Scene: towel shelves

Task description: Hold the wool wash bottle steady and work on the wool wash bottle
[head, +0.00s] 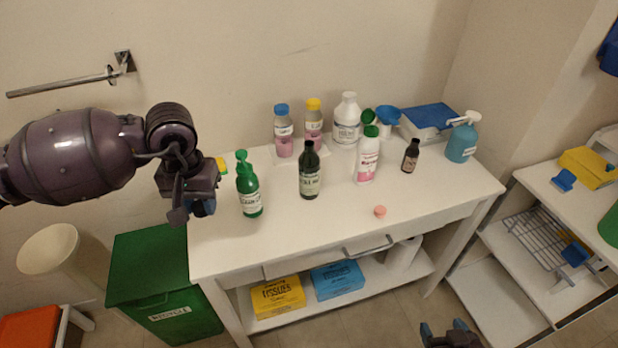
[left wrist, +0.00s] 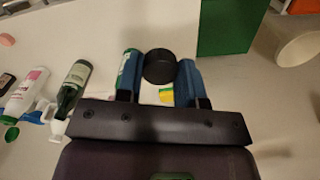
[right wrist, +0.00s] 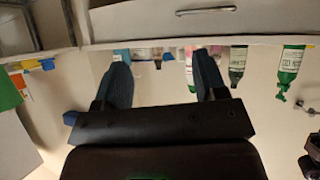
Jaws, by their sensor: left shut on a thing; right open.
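Several bottles stand on the white table; their labels are too small to tell which is the wool wash. They include a white bottle with a pink label and green cap (head: 367,157), a dark green bottle (head: 310,173), a green pump bottle (head: 248,187) and a small brown bottle (head: 411,156). My left gripper (head: 192,208) is left of the pump bottle, over the table's left end. It is shut on a black round thing (left wrist: 159,66), seen between its fingers in the left wrist view. My right gripper (right wrist: 162,82) is open and empty, in front of the table.
A pink cap (head: 380,211) lies near the table's front. Clear-sided bottles (head: 283,130), a white jug (head: 347,119), a blue-lidded box (head: 428,119) and a blue pump bottle (head: 462,142) stand behind. A green bin (head: 150,275) is at left. The front tabletop is mostly free.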

